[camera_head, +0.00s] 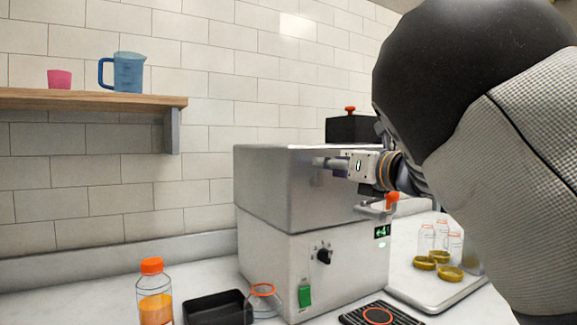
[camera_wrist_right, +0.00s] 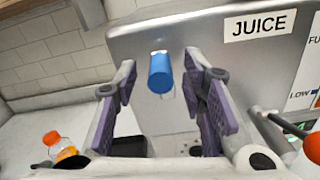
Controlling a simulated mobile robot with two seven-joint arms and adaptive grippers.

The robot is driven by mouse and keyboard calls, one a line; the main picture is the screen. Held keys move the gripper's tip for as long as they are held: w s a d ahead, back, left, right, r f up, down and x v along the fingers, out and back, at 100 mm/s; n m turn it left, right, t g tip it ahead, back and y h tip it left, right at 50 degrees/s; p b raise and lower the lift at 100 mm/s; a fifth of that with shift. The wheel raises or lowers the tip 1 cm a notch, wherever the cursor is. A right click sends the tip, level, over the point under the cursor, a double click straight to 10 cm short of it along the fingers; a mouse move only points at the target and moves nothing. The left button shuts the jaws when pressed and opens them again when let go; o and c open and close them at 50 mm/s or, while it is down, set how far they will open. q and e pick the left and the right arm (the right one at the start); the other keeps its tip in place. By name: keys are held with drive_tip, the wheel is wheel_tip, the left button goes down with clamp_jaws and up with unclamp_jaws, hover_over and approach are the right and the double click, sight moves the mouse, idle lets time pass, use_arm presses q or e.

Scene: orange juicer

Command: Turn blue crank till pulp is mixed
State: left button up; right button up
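The juicer (camera_head: 285,190) is a big metal box on the counter. Its blue crank (camera_wrist_right: 160,73) shows in the right wrist view as a short blue cylinder sticking out from the metal front. My right gripper (camera_head: 322,163) is in front of the juicer's upper front. In the right wrist view its purple-padded fingers are spread apart, with the blue handle between their tips and gaps on both sides. The handle is hidden behind the gripper in the head view. No pulp is visible. My left gripper is not in view.
An orange-capped juice bottle (camera_head: 155,295), a black tray (camera_head: 217,308) and a glass flask (camera_head: 263,302) stand left of the juicer. A red-knobbed lever (camera_head: 391,199), a black knob (camera_head: 324,256) and a green switch (camera_head: 305,296) are on the front. Jars (camera_head: 427,240) stand right.

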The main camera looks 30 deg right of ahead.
drive_tip(key=shift+c, duration=0.3)
clamp_jaws()
